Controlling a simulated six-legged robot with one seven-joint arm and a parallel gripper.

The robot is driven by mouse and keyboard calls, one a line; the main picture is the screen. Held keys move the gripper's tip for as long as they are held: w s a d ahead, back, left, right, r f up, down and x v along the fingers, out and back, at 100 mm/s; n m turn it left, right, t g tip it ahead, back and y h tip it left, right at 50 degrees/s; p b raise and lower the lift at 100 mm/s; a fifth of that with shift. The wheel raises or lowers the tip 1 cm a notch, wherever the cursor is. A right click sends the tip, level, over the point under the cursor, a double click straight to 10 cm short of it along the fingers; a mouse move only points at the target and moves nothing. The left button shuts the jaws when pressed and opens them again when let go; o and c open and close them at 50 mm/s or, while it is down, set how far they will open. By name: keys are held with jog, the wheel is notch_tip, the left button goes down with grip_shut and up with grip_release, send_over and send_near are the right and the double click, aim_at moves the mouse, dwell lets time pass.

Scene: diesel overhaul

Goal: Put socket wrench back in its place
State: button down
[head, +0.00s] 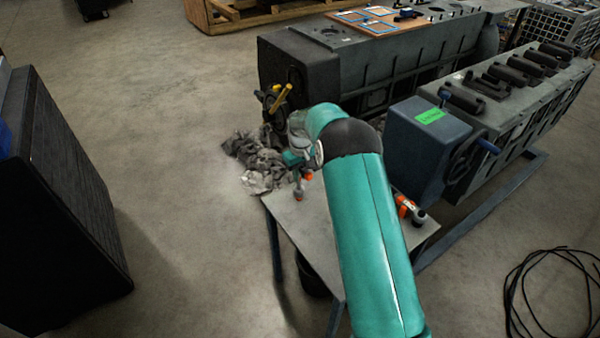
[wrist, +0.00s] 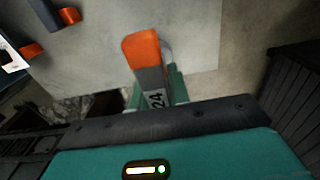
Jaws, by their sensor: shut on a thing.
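My gripper (head: 296,168) is over the left part of a grey table (head: 300,225) in the head view, partly hidden by my own arm. In the wrist view my gripper (wrist: 158,98) is shut on a tool with an orange end and a grey band marked "24", which I take to be the socket wrench (wrist: 142,50). Its orange end points up in that picture, over the pale table top. In the head view a small part of the held wrench (head: 298,192) shows below the gripper. Its far end is hidden.
Crumpled grey rags (head: 258,162) lie at the table's far left corner. An orange and dark tool (head: 406,208) lies on the table's right side. Engine blocks (head: 370,70) stand behind. A dark cabinet (head: 60,200) stands left, with clear floor between. Cable (head: 550,290) lies coiled at right.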

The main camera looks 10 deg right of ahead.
dwell(0.4)
jog(key=shift+f, duration=1.2)
jog(key=c, duration=0.7)
grip_release()
jog(key=shift+r, duration=4.5)
